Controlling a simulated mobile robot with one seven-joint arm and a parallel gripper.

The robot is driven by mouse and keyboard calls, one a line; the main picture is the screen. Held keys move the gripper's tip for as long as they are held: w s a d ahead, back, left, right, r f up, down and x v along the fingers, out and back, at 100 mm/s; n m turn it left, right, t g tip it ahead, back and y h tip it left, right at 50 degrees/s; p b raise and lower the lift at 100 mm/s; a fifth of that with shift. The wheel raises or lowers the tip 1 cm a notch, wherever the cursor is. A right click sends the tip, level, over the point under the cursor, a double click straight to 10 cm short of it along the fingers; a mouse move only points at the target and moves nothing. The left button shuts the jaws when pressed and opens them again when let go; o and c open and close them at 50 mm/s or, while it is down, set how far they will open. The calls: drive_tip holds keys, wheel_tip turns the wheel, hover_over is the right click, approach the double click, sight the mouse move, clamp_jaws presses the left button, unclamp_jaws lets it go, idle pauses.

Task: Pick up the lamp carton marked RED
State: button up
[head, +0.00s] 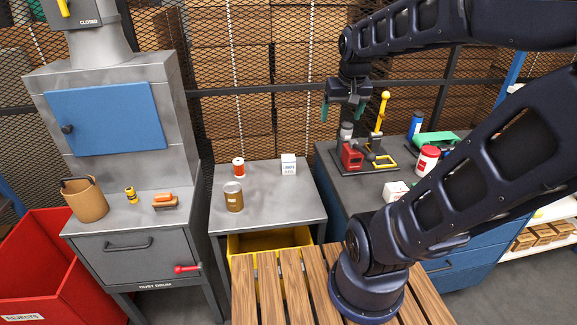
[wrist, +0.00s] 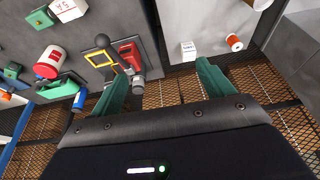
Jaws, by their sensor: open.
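A small white carton lettered LAMPS (head: 289,164) stands upright at the back right of the middle grey table; I cannot read a colour word on it. It also shows in the wrist view (wrist: 188,51), near the tip of the right finger. My gripper (head: 342,110) is open and empty, high above the back of the blue-grey bench, to the right of the carton and apart from it. Its two green fingers show in the wrist view (wrist: 159,75) with nothing held between them.
A red-and-white spool (head: 239,167) and a brown tin (head: 233,196) stand left of the carton. A red-and-yellow press (head: 353,156) stands on the bench below my gripper. Another white box (head: 395,191) stands nearer. A wire mesh wall (head: 215,100) closes the back.

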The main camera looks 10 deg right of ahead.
drive_tip(key=w+a+f+g, duration=0.1)
drive_tip(key=w+a+f, duration=0.15)
drive_tip(key=w, duration=0.75)
drive_tip(key=m+g, duration=0.1)
drive_tip(key=g, duration=0.2)
hover_over(288, 163)
drive_tip(key=w+d, duration=0.1)
drive_tip(key=w, duration=0.1)
wheel_tip(288, 163, down, 24)
drive_tip(key=shift+w, duration=0.15)
drive_tip(key=shift+w+f, duration=0.2)
drive_tip(key=shift+f, duration=0.35)
wheel_tip(288, 163, down, 11)
drive_tip(key=shift+w+a+r, duration=0.1)
drive_tip(key=shift+a+r, duration=0.05)
drive_tip(key=shift+r, duration=0.05)
drive_tip(key=c, duration=1.1)
